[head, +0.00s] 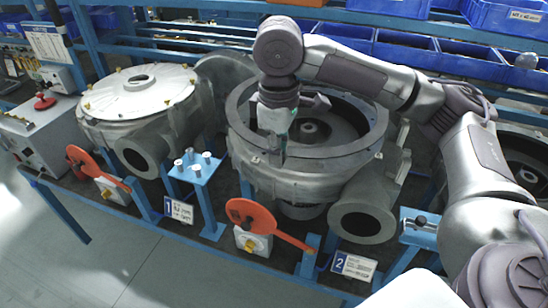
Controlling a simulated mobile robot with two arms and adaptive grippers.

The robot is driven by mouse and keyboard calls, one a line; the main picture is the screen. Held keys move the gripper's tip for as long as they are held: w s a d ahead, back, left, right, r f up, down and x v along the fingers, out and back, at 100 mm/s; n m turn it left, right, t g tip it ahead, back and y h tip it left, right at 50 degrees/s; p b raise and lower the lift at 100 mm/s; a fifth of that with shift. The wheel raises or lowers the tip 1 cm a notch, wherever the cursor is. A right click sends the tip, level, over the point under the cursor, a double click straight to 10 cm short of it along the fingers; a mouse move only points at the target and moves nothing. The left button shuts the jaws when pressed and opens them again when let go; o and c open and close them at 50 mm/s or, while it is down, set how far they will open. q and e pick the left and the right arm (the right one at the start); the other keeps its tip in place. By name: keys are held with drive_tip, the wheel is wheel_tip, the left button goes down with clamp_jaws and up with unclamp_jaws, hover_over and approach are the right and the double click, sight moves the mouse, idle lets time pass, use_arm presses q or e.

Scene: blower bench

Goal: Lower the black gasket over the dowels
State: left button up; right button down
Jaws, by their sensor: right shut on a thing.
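The black gasket (334,155) shows as a wide dark grey ring over the top rim of the open blower housing (290,184) at the centre. It looks level and roughly lined up with the rim. I cannot tell whether it touches the rim or hangs a little above it. My right gripper (279,152) points down at the ring's front left part and is shut on it. The dowels are too small or hidden to make out. My left gripper is not in view.
A closed blower with a pale lid (140,88) stands at left. A blue stand (196,172) with several silver pegs sits between the blowers. Orange-handled valves (262,222) stick out in front. Blue bins (405,47) line the back. My right arm crosses the right side.

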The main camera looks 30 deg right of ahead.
drive_tip(key=shift+w+d+f, duration=0.1)
drive_tip(key=shift+w+d, duration=0.9)
drive_tip(key=shift+d, duration=0.2)
drive_tip(key=shift+w+d+f, duration=0.1)
drive_tip(key=shift+w+d, duration=0.9)
drive_tip(key=shift+d, duration=0.15)
drive_tip(key=b, duration=0.1)
hover_over(286, 175)
drive_tip(key=shift+f, duration=2.8)
drive_tip(key=shift+s+p, duration=0.1)
drive_tip(key=shift+p, duration=0.35)
drive_tip(key=shift+f, duration=1.5)
drive_tip(key=c, duration=1)
unclamp_jaws()
drive_tip(key=shift+r, duration=0.1)
